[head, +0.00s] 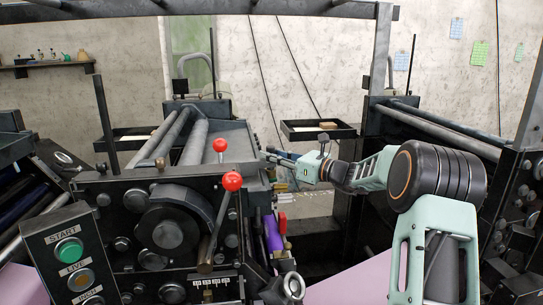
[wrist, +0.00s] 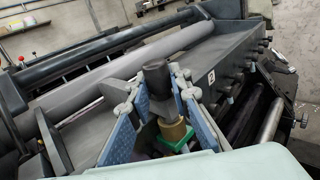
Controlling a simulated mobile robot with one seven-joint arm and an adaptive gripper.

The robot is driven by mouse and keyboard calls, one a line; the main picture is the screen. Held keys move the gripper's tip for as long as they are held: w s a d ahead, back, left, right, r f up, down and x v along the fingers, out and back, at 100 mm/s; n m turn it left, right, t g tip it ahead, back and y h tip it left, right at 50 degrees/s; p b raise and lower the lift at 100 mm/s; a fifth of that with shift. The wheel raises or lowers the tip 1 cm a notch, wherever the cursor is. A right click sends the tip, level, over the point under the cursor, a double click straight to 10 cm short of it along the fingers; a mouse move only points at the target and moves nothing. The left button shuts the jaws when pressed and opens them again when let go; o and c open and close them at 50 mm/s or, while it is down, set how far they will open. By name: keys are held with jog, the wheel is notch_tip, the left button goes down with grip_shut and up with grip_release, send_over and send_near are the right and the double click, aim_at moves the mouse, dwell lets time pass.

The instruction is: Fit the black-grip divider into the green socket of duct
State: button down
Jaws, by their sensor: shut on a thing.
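In the wrist view my gripper (wrist: 156,84) has its two blue-padded fingers closed on a dark upright cylinder, which looks like the black-grip divider (wrist: 157,76). A brass-coloured part (wrist: 174,131) and a green piece (wrist: 181,143) show between the fingers, nearer the camera; I cannot tell whether the green is the socket. The duct (wrist: 215,62) is the long grey trough beside the rollers, with a "2" label. In the head view my gripper (head: 277,157) is at the right edge of the duct (head: 222,143); the divider is too small to make out there.
A small black tray (head: 318,130) hangs behind. A control box (head: 73,262) is at lower left, and another press frame (head: 440,135) is at right.

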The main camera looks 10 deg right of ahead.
dwell(0.3)
jog(key=c, duration=1.7)
grip_release()
jog(key=shift+s+d, duration=0.1)
jog(key=shift+d, duration=0.05)
jog(key=v, duration=1.1)
jog(key=shift+s+d, duration=0.25)
jog(key=shift+s, duration=0.05)
